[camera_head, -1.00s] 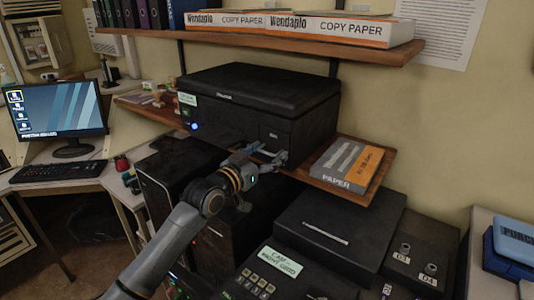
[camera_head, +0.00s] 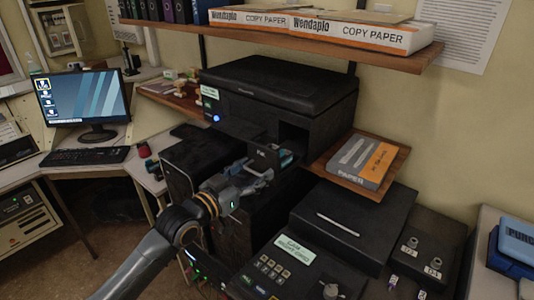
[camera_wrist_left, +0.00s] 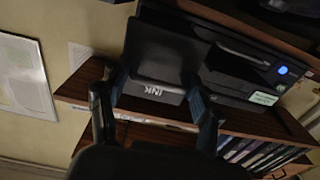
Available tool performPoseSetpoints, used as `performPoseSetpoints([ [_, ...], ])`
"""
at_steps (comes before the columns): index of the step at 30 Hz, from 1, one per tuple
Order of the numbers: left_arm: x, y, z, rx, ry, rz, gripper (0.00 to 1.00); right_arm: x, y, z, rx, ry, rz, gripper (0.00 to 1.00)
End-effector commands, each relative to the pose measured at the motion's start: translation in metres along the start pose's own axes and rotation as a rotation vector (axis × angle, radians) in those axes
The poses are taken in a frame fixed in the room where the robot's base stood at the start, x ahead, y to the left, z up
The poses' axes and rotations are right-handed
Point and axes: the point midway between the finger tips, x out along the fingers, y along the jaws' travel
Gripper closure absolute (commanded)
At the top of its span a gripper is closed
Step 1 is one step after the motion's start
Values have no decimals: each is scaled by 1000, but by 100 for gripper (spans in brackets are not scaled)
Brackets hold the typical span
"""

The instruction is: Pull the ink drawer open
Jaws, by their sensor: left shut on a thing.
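The black printer (camera_head: 275,90) stands on a wooden shelf. Its ink drawer (camera_head: 262,154) sticks out of the printer's front at the right, with a dark opening behind it. Small blue and pale items (camera_head: 286,157) show inside the drawer. My left gripper (camera_head: 262,172) is shut on the drawer's front. In the left wrist view the drawer front with its INK label (camera_wrist_left: 153,90) lies between the two fingers of the left gripper (camera_wrist_left: 158,88). The exact contact is dark and partly hidden. My right gripper is in neither view.
An orange and grey paper pack (camera_head: 361,160) lies on the shelf right of the printer. A black console with a keypad (camera_head: 275,268) stands below at the right. A shelf with copy paper (camera_head: 290,31) hangs above. A monitor (camera_head: 84,100) stands at the left.

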Motion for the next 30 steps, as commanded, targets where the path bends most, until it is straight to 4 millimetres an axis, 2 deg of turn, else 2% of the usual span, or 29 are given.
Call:
performPoseSetpoints([
  [4,-13,3,2,-6,-8,6,93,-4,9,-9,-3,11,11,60],
  [13,-13,4,3,-7,-7,7,93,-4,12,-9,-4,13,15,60],
  [14,-13,4,3,-7,-7,7,30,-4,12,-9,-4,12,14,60],
  [15,-13,4,3,-7,-7,7,27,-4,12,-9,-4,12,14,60],
  [25,-14,2,2,-3,-5,4,27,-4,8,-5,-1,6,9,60],
  [30,-33,2,3,-1,-7,3,27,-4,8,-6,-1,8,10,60],
])
